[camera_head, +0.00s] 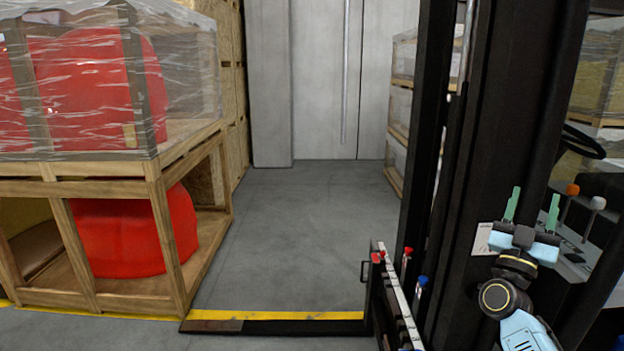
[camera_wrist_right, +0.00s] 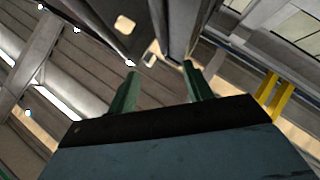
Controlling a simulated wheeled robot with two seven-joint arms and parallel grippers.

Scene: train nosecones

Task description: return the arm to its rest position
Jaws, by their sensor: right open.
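My right gripper (camera_head: 532,208) is at the lower right of the head view, with its two green fingers pointing up and spread apart. It is open and nothing shows between the fingers. It stands in front of the dark forklift mast (camera_head: 500,130), near the levers; I cannot tell how close it is. In the right wrist view the two green fingers (camera_wrist_right: 158,88) are apart against a ceiling with beams and lights. My left gripper is not in view.
At left, wooden crates (camera_head: 165,235) wrapped in clear film hold red nosecones (camera_head: 135,235). Orange and white levers (camera_head: 572,190) stand right of my right gripper. A fork (camera_head: 275,327) lies low over the yellow floor line. The grey floor (camera_head: 300,230) between is clear.

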